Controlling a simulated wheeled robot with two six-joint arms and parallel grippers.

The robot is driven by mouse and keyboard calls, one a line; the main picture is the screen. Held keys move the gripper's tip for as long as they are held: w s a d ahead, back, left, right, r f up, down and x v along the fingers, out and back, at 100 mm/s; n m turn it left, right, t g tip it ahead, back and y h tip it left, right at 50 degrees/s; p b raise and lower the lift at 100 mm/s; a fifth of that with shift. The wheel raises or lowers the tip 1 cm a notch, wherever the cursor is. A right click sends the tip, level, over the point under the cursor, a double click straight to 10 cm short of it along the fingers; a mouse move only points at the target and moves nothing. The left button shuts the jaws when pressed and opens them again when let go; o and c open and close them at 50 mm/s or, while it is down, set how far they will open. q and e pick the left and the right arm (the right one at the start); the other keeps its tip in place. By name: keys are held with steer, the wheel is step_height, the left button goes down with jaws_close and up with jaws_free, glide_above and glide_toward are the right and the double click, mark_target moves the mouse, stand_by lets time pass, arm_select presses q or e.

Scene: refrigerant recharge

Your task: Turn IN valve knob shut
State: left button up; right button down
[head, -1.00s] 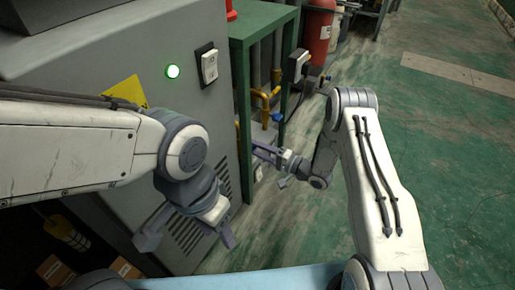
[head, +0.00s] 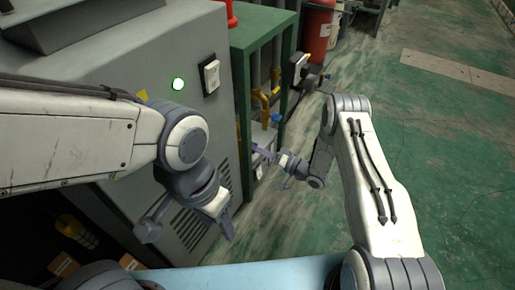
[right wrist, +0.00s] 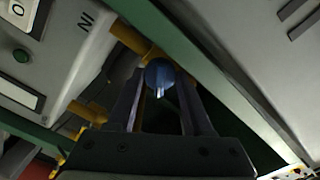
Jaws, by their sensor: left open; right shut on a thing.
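In the right wrist view, a round blue valve knob (right wrist: 160,74) with a pale metal tip sits between the fingers of my right gripper (right wrist: 161,88), near a yellow pipe and an upside-down "IN" label (right wrist: 85,19). My right gripper is shut on this knob. In the head view, my right gripper (head: 262,153) is low at the green frame; its hold is too small to make out there. A blue knob (head: 276,117) shows just above it. My left gripper (head: 190,226) is open and empty in front of the grey cabinet's vents.
The green frame (head: 262,30) holds yellow pipes (head: 264,103). A red cylinder (head: 318,32) stands behind. Green floor (head: 440,130) is clear at right.

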stand_by(0.4)
steer(key=shift+c, duration=1.5)
jaws_free()
